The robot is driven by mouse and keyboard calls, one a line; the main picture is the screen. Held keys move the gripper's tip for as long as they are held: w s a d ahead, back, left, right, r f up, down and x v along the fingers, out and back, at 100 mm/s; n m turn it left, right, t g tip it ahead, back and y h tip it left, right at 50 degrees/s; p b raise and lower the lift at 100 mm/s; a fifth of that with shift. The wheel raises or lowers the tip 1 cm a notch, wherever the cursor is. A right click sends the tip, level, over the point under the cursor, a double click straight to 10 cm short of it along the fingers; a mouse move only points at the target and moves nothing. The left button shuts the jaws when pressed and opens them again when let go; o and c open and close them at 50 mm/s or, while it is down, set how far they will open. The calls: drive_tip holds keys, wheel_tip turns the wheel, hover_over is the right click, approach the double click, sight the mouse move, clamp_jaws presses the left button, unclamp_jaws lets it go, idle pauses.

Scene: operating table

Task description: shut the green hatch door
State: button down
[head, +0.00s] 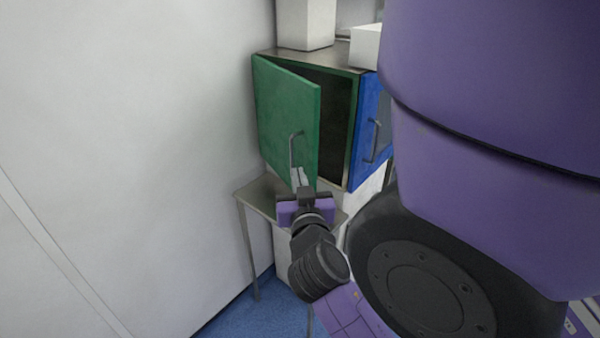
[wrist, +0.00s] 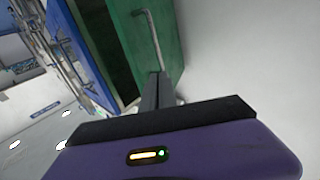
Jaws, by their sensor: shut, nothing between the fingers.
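The green hatch door (head: 286,115) hangs partly open on the left side of a cabinet, with its hinge at the left and a dark opening (head: 330,100) showing to its right. A grey bar handle (head: 293,155) stands on its outer face. My gripper (head: 299,178) is shut and empty, with its fingertips at the lower end of the handle. I cannot tell whether they touch it. The wrist view shows the green door (wrist: 172,45), its handle (wrist: 150,35) and my shut fingers (wrist: 158,88) just below the handle.
A blue door (head: 371,135) with its own handle is right of the opening. White boxes (head: 306,22) stand on the cabinet top. A small metal table (head: 258,198) is below. A white wall (head: 130,150) bounds the left side. My purple arm covers the right.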

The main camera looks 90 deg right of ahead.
drive_tip(key=w+d+r+m+g, duration=0.1)
drive_tip(key=w+d+m+g, duration=0.4)
drive_tip(key=w+d, duration=0.8)
drive_tip(key=m+g+y, duration=0.8)
drive_tip(key=g+y, duration=0.2)
drive_tip(key=g, duration=0.3)
approach(310, 144)
drive_tip(key=p+x, duration=0.4)
drive_tip(key=x, duration=0.1)
drive_tip(key=shift+s+d+r, duration=0.1)
drive_tip(key=shift+s+r, duration=0.05)
drive_tip(key=shift+s, duration=0.15)
drive_tip(key=shift+s+d+p, duration=0.35)
drive_tip(key=shift+s+p, duration=0.15)
drive_tip(key=shift+s, duration=0.05)
